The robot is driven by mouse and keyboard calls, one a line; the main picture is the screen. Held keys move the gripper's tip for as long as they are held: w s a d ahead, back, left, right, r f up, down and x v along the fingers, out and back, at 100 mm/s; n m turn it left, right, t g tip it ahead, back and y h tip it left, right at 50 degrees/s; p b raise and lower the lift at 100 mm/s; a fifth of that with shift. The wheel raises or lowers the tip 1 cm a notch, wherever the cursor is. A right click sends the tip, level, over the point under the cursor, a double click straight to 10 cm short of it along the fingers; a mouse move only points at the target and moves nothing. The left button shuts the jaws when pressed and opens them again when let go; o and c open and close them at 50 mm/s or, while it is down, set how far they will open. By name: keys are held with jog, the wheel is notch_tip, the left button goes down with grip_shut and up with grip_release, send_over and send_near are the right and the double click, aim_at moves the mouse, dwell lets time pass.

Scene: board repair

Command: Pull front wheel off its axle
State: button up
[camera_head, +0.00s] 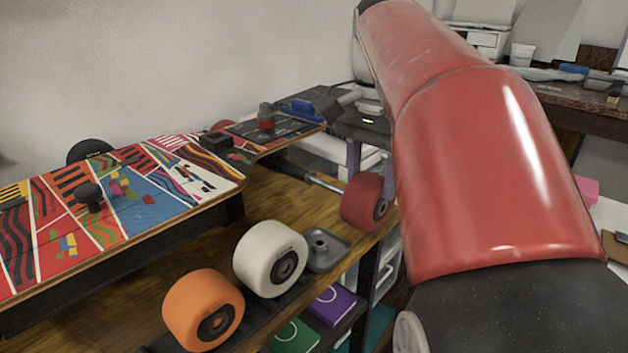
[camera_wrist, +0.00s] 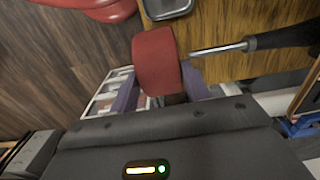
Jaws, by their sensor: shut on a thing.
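My gripper (camera_wrist: 158,92) has purple fingers and is shut on a red wheel (camera_wrist: 157,60), with one finger on each side of it. In the head view the red wheel (camera_head: 364,203) is by the right edge of the wooden bench, apart from the board, and no axle shows in it. The patterned board (camera_head: 130,195) lies raised above the bench at the left. Part of another red wheel (camera_head: 221,125) shows behind the board's far edge. My arm hides the area to the right of the held wheel.
A white wheel (camera_head: 270,259) and an orange wheel (camera_head: 203,310) stand at the bench's front edge. A small grey tray (camera_head: 327,250) sits beside them. A metal-shafted tool with a dark handle (camera_wrist: 285,36) lies close to the held wheel. Purple and green boxes (camera_head: 333,304) are below.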

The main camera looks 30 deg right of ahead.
jog(key=s+d+r+p, duration=0.2)
jog(key=s+r+p, duration=0.2)
jog(key=s+r, duration=0.1)
jog(key=shift+r, duration=0.8)
jog(key=shift+s, duration=0.2)
